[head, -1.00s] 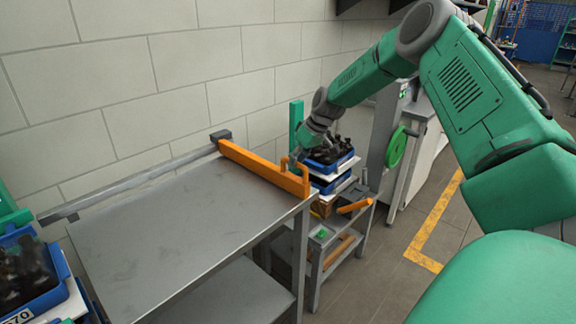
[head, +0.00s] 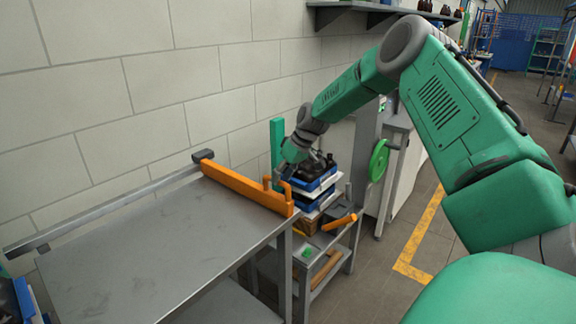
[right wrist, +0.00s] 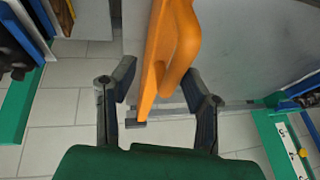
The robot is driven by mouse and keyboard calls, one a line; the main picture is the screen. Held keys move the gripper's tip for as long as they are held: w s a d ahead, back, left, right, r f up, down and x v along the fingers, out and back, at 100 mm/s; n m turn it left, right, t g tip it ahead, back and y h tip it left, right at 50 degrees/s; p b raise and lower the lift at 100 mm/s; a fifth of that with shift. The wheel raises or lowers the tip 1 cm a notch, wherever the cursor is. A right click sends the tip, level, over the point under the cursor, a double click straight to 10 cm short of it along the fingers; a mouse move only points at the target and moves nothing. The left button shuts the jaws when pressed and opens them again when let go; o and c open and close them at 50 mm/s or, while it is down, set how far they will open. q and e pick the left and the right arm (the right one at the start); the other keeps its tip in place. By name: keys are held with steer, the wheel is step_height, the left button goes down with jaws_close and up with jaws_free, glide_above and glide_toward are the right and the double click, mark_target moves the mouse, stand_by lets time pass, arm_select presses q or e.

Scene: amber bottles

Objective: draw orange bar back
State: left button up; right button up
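The orange bar (head: 240,186) lies across the right end of the grey table (head: 130,250), joined at its far end to a grey rail along the wall. It has an upright orange handle (head: 267,183) near its near end. In the right wrist view my right gripper (right wrist: 163,78) is open, with a finger on each side of the orange handle (right wrist: 184,50). Neither finger visibly touches it. My left gripper is not in view.
A stack of blue bins (head: 316,180) with dark bottles stands just right of the bar, beside a green post (head: 277,150). A low grey cart (head: 325,245) with an orange-handled part is below. The tabletop is bare. A tiled wall is behind.

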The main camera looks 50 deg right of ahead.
steer(key=v, duration=1.1)
steer(key=shift+s+r, duration=0.15)
steer(key=shift+r, duration=0.05)
